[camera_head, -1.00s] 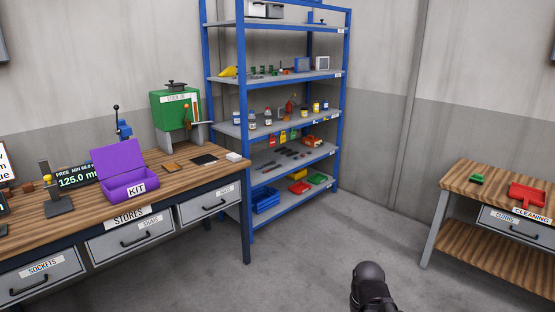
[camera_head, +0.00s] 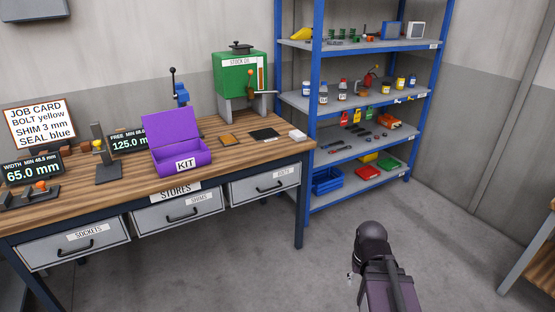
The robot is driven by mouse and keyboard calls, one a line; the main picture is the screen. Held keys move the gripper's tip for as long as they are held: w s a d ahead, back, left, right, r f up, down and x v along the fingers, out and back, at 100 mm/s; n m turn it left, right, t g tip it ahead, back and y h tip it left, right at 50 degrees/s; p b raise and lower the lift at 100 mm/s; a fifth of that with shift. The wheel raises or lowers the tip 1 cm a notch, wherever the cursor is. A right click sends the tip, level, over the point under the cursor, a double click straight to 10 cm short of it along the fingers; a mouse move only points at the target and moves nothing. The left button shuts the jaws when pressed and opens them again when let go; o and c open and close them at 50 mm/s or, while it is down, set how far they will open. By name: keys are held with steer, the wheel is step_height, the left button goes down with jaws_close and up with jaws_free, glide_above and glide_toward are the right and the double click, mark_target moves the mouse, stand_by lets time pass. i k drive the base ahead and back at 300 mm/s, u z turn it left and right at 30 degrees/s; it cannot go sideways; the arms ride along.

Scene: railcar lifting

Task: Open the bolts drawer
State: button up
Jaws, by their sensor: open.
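The bolts drawer (camera_head: 264,186) is the rightmost of the three grey drawers under the wooden workbench. Its small label is hard to read but looks like BOLTS. It is shut, and its dark bar handle (camera_head: 271,187) is clear of anything. Part of my dark arm shows at the lower right, in front of the floor and apart from the bench. I cannot make out my gripper's jaws, and nothing of mine touches the drawer.
The shims drawer (camera_head: 179,212) and the sockets drawer (camera_head: 73,245) are shut to the left. The workbench (camera_head: 120,190) carries a purple kit box (camera_head: 180,160) and a green dispenser (camera_head: 241,75). A blue shelf rack (camera_head: 309,120) stands to the right. The floor (camera_head: 255,265) before the bench is clear.

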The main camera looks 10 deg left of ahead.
mark_target(242, 190)
steer(key=u, duration=0.3)
steer(key=i, duration=1.1)
steer(key=u, duration=0.25)
